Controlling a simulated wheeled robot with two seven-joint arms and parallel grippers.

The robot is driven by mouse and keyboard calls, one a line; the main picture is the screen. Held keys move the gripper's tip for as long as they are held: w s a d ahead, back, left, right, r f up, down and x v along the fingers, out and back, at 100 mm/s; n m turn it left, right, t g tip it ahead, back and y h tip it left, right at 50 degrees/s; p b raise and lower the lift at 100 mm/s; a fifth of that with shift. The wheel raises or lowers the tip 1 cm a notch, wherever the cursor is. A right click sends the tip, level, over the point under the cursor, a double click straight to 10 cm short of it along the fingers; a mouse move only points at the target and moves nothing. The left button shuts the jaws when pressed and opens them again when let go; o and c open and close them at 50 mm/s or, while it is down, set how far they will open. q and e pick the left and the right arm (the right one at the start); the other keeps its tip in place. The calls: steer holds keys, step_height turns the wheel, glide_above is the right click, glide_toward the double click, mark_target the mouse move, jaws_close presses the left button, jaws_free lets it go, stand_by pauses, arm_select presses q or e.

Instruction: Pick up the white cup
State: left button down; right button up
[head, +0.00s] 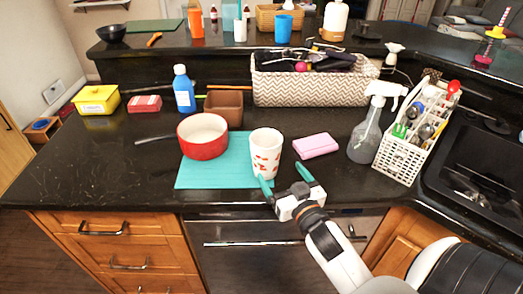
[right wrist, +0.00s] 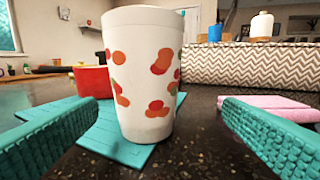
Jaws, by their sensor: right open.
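A white cup with red and orange spots (head: 265,152) stands upright at the right edge of a teal mat (head: 215,176) on the black counter. My right gripper (head: 280,171) is open just in front of the cup. In the right wrist view the cup (right wrist: 142,75) appears between the two teal fingers, closer to the left one. I see no finger gripping it. My left gripper is not in view.
A red pot (head: 203,136) sits left of the cup on the mat. A pink sponge (head: 315,145) lies to the right. A spray bottle (head: 366,130), white caddy (head: 402,150) and sink (head: 480,170) are farther right. A patterned basket (head: 310,88) stands behind. The left front counter is clear.

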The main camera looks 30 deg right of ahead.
mark_target(271, 166)
steer(key=shift+w+a+r, duration=0.2)
steer(key=shift+w+r, duration=0.05)
steer(key=shift+w, duration=0.2)
steer(key=shift+w+a+r, duration=0.15)
steer(key=shift+w+r, duration=0.1)
steer(key=shift+w, duration=0.15)
steer(key=shift+w+a+p, duration=0.1)
steer(key=shift+w+p, duration=0.25)
steer(key=shift+w, duration=0.25)
steer(key=w, duration=0.1)
steer(key=w+p, duration=0.1)
steer(key=w, duration=0.1)
steer(key=shift+w+d, duration=0.2)
steer(key=shift+w, duration=0.6)
steer(key=shift+c, duration=1.1)
steer(key=c, duration=0.9)
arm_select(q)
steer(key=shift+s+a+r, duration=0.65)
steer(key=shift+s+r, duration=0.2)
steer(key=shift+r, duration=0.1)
arm_select(e)
steer(key=shift+c, duration=0.6)
